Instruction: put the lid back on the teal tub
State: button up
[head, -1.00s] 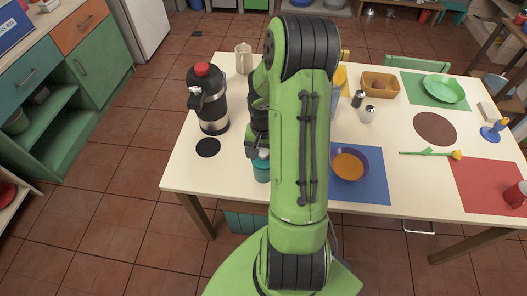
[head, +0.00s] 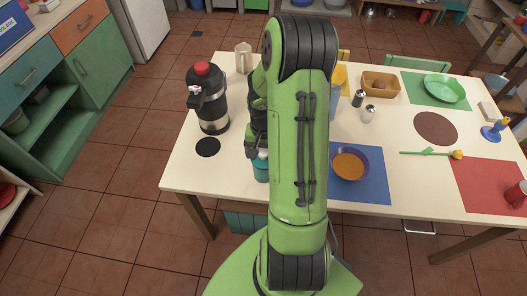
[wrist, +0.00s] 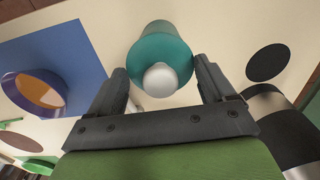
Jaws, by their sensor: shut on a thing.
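The teal tub (head: 261,171) stands near the table's front edge, partly hidden behind my arm in the head view. In the wrist view its pale side (wrist: 152,27) shows past the teal lid (wrist: 146,50), which has a rounded white knob (wrist: 161,79). My gripper (wrist: 160,66) is shut on the lid, with one finger at each side and the knob between them. In the head view my gripper (head: 252,148) is at the tub's top, largely covered by the arm. I cannot tell whether the lid rests fully on the rim.
A black-and-steel flask (head: 212,105) with a red top stands left of my gripper, behind a black disc (head: 207,147). Shakers (head: 368,114) stand farther back.

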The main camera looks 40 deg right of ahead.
dwell(0.3)
jog(key=o, duration=0.9)
jog(key=shift+c, duration=0.2)
jog(key=shift+r+p, duration=2.8)
jog(key=shift+r, duration=0.8)
jog(key=shift+f, duration=0.1)
grip_shut()
jog(key=shift+f, duration=0.1)
